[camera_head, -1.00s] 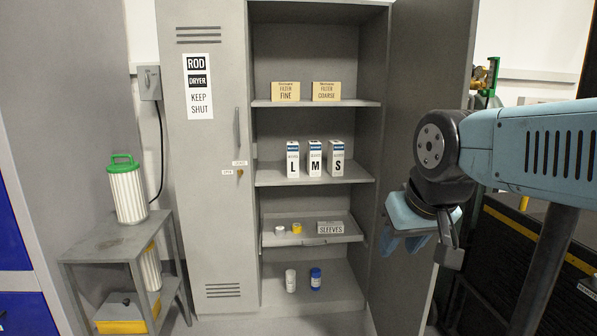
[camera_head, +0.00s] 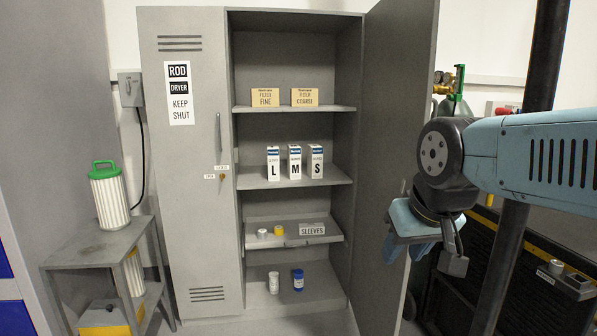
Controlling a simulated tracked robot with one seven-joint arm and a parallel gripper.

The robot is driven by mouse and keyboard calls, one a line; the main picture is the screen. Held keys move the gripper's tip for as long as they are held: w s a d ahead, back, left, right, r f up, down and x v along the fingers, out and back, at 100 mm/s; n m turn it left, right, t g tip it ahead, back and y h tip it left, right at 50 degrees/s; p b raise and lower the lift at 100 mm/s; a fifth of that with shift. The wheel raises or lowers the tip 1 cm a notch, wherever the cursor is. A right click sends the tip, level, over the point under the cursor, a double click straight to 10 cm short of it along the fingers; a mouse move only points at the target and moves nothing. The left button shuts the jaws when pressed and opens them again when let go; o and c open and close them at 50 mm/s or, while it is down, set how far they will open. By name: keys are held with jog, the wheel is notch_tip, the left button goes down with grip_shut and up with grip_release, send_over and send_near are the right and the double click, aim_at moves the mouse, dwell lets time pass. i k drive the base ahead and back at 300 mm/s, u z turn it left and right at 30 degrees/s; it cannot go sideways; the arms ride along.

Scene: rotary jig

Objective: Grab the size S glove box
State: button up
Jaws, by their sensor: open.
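The size S glove box (camera_head: 315,162) is a small upright white box with a blue top and a black S. It stands on the middle shelf of the open grey cabinet, at the right end of a row. The M box (camera_head: 294,162) and the L box (camera_head: 273,163) stand to its left. My gripper (camera_head: 428,254) hangs at the right, in front of the cabinet's open right door, pointing down. It is open and empty, well apart from the box. Its fingertips are partly hidden by its own body.
The open right door (camera_head: 395,150) stands between my gripper and the shelves. The left door (camera_head: 190,240) is shut. Filter boxes (camera_head: 265,97) are on the shelf above. A sleeves box (camera_head: 311,229) and small rolls are below. A side table (camera_head: 95,244) with a green-topped canister stands left.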

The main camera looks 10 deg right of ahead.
aim_at(315, 151)
jog(key=z, duration=0.05)
jog(key=i, duration=0.9)
jog(key=u, duration=0.1)
